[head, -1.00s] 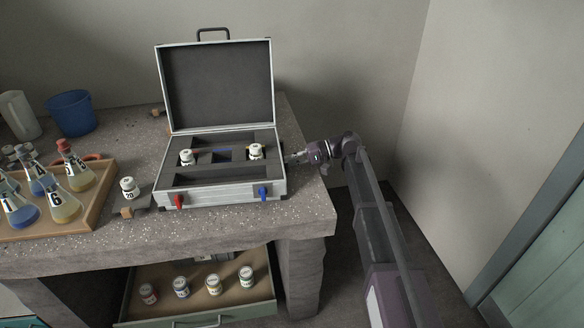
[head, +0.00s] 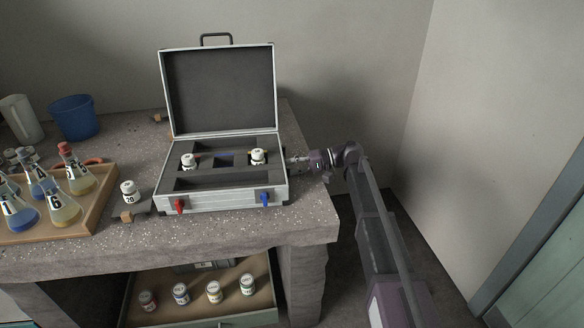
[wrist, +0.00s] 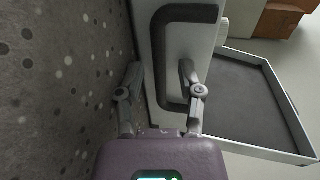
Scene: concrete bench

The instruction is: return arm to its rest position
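My gripper (head: 291,163) is at the right side of the open silver case (head: 225,199), low over the bench. In the wrist view its two fingers (wrist: 160,72) are spread apart with nothing clamped between them. A dark loop handle (wrist: 162,60) on a pale panel of the case shows close by. One bar of it appears between the fingers, and the right finger overlaps the loop. I cannot tell whether they touch. My arm reaches in from the lower right. The fingertips are small and hard to make out in the head view.
The case's raised lid (head: 220,90) stands at the back. Two white jars, left (head: 188,161) and right (head: 258,157), sit in the case. A flask tray (head: 100,208) is at left. Below, an open drawer (head: 160,318) holds several jars. Space right of the bench is clear.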

